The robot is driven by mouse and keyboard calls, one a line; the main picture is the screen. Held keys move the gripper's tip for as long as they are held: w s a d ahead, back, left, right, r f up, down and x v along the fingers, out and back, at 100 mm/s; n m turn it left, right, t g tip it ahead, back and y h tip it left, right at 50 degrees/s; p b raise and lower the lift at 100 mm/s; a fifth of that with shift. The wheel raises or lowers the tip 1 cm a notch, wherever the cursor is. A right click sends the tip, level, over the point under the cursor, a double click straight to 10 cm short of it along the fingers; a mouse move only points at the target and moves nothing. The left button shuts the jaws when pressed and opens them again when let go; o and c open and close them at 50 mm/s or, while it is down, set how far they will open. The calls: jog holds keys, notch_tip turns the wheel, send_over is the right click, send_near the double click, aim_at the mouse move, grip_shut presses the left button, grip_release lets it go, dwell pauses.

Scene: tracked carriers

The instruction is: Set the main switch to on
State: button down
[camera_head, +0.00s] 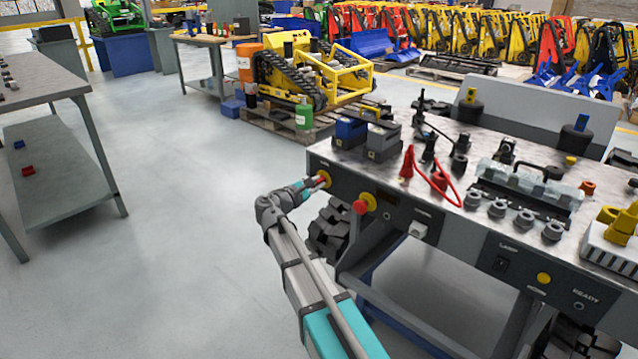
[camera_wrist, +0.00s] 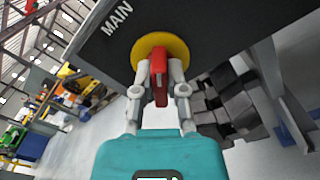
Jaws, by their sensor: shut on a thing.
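The main switch is a red handle (camera_wrist: 158,80) on a round yellow plate (camera_wrist: 170,44), set in the dark front panel under the lettering MAIN in the wrist view. In the head view the yellow plate (camera_head: 325,179) shows at the left end of the bench's front panel. My gripper (camera_wrist: 160,75) is at the switch, with its fingers on both sides of the red handle and shut on it. In the head view my gripper (camera_head: 313,183) hides part of the handle. I cannot read any on or off marks.
A red mushroom button (camera_head: 360,207) sticks out just right of the main switch. A lamp switch (camera_head: 501,264) and a yellow button (camera_head: 543,278) are further right. The bench top (camera_head: 470,160) carries several parts. The floor on the left is clear.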

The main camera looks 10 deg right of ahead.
jog(key=m, duration=0.5)
jog(key=shift+a+f, duration=0.1)
jog(key=shift+f+m, duration=0.1)
jog(key=shift+m, duration=2.4)
jog(key=c, duration=0.8)
grip_release()
jog(key=shift+o, duration=0.6)
jog(key=shift+s, duration=0.15)
jog(key=v, duration=1.1)
jog(key=shift+s+a, duration=0.2)
jog(key=shift+a, duration=0.15)
